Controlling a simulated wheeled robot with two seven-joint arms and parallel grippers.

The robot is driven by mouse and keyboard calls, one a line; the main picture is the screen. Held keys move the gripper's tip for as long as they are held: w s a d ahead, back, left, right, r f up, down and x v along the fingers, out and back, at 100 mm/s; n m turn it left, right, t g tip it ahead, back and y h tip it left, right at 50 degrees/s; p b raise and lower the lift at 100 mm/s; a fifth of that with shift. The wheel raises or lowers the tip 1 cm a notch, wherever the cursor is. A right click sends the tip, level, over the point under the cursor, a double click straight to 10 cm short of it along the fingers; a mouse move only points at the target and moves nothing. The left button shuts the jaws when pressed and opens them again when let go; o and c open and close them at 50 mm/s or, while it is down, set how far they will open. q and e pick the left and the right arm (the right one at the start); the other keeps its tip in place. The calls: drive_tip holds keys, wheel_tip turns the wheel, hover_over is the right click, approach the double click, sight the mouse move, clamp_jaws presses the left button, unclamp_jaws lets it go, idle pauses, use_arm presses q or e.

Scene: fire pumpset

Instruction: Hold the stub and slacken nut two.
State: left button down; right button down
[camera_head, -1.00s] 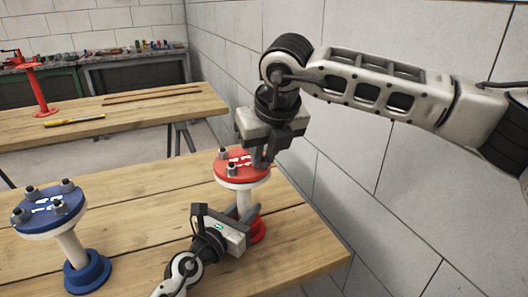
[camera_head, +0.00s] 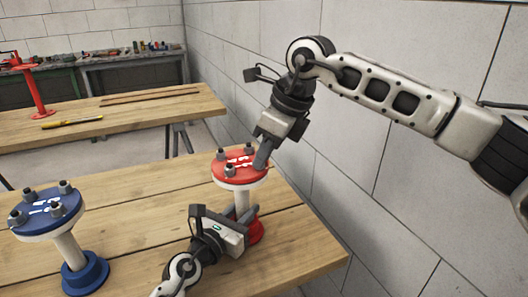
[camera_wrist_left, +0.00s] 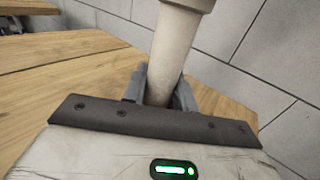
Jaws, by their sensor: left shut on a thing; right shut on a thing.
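The red stub has a red top flange (camera_head: 238,172) with several grey nuts and white marks, and a white pipe (camera_head: 242,203) on a red base (camera_head: 254,234). It stands upright on the wooden bench. My left gripper (camera_head: 246,218) is shut on the pipe below the flange; the left wrist view shows the pipe (camera_wrist_left: 175,50) between its fingers (camera_wrist_left: 160,88). My right gripper (camera_head: 261,162) is tilted, its fingertips down at the flange's right edge, shut on a nut they hide. Other nuts show at the left (camera_head: 222,153), back (camera_head: 249,148) and front (camera_head: 229,170).
A blue-flanged stub (camera_head: 46,210) stands on the bench at the left. A grey block wall (camera_head: 400,200) is close on the right. Behind, a second bench (camera_head: 150,108) holds a yellow tool (camera_head: 72,122) and a red stand (camera_head: 38,95).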

use_arm(q)
drive_tip(key=shift+r, duration=0.15)
use_arm(e)
drive_tip(key=shift+w+n+g, duration=0.15)
drive_tip(key=shift+n+g, duration=0.45)
drive_tip(key=shift+n, duration=1)
drive_tip(key=shift+r, duration=0.1)
drive_tip(key=c, duration=1.3)
unclamp_jaws()
drive_tip(key=shift+c, duration=0.2)
drive_tip(key=shift+d, duration=0.1)
drive_tip(key=v, duration=1.2)
drive_tip(key=shift+w+d, duration=0.1)
